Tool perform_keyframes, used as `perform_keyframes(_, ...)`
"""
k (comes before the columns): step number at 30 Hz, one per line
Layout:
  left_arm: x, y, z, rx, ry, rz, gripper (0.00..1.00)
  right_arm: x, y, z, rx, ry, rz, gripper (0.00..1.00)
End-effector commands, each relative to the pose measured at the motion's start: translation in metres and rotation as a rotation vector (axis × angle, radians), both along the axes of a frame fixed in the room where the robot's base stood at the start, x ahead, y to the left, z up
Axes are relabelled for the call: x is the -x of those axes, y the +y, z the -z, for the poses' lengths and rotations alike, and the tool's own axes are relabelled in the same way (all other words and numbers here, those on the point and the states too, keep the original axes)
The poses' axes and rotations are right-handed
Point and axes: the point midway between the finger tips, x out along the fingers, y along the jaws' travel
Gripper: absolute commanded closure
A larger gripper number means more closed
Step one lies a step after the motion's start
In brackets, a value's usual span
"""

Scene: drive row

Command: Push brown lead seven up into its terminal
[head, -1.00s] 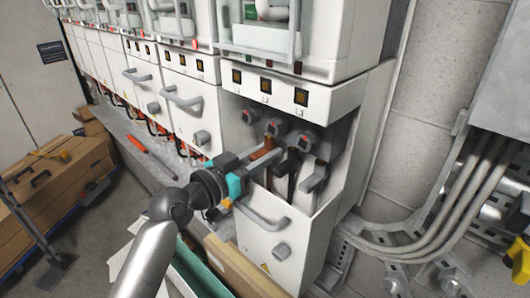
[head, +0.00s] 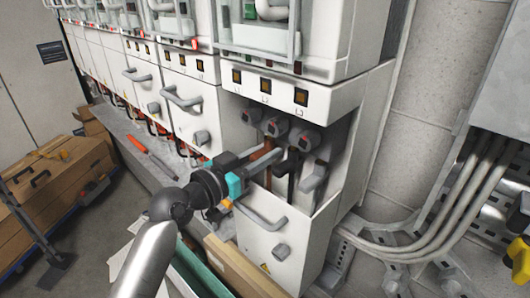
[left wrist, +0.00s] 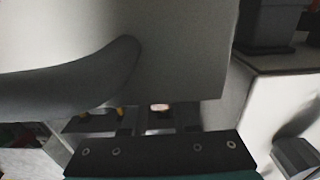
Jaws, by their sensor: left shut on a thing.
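In the left wrist view a small pinkish patch shows between dark parts, too dim to identify. A black lead (head: 290,162) and a grey lead (head: 314,178) stand to the right. My right gripper is not in view.
The compartment's lower door (head: 283,252) with a grey handle (head: 262,217) lies just below my gripper. An orange screwdriver (head: 137,144) lies on the ledge at left. Thick grey cables (head: 462,205) and a wall stand at right.

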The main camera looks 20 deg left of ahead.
Motion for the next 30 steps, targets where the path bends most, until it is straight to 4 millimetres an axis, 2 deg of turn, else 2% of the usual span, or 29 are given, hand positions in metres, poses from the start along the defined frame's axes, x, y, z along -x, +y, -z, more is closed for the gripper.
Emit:
perform_keyframes(11,0.0,0.001,0.0,-0.001,0.0,-0.001,1.0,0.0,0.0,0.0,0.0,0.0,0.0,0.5)
perform_keyframes(21,0.0,0.0,-0.025,-0.004,-0.001,0.0,1.0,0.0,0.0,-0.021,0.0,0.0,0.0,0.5)
perform_keyframes(30,0.0,0.0,-0.025,0.0,-0.002,0.0,1.0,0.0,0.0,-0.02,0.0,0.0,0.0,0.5)
